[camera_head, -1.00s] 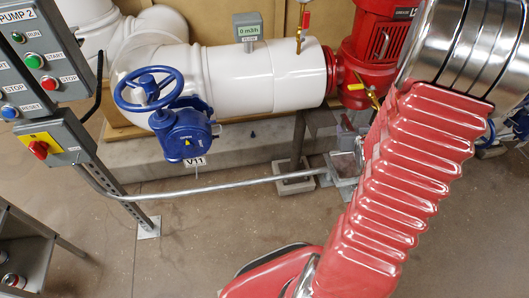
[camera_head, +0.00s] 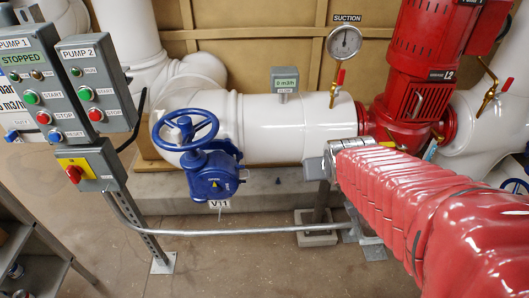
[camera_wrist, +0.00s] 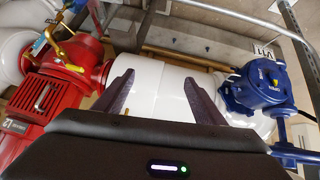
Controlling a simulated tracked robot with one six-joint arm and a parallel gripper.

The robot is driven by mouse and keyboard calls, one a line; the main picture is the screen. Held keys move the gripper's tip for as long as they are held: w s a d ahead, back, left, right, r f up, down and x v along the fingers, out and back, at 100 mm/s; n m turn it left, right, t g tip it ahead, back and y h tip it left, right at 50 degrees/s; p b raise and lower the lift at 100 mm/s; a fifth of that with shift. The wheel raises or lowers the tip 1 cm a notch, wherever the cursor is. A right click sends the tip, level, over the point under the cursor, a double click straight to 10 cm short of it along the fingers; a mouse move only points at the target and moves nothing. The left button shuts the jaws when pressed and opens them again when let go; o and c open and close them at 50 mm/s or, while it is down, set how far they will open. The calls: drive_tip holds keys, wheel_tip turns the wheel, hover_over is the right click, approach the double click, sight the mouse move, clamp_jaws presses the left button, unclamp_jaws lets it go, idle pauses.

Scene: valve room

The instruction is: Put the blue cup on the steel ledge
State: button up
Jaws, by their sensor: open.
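I cannot see a blue cup in either current view. No surface is clearly the steel ledge; a grey metal shelf unit (camera_head: 45,272) is partly in view at the lower left of the head view. My gripper (camera_wrist: 158,80) shows in the wrist view with its two dark fingers spread apart and nothing between them. Behind the fingers is the white pipe (camera_wrist: 160,92), not visibly held.
A blue valve with handwheel (camera_head: 212,170) sits on the white pipe. A red pump (camera_head: 405,85) stands at the right. Control boxes (camera_head: 30,85) and a switch box (camera_head: 88,165) stand left. A low metal rail (camera_head: 240,233) crosses above open floor (camera_head: 270,270).

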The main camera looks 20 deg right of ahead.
drive_tip(key=s+a+r+n+g+y, duration=0.1)
drive_tip(key=s+a+r, duration=0.1)
drive_tip(key=s+a, duration=0.4)
drive_tip(key=s+a+r+n+y, duration=0.1)
drive_tip(key=s+a+r+y, duration=0.1)
drive_tip(key=s+a, duration=0.3)
drive_tip(key=a+r, duration=0.1)
drive_tip(key=a, duration=0.2)
drive_tip(key=shift+s+g, duration=0.35)
drive_tip(key=shift+g, duration=0.05)
drive_tip(key=shift+r, duration=0.1)
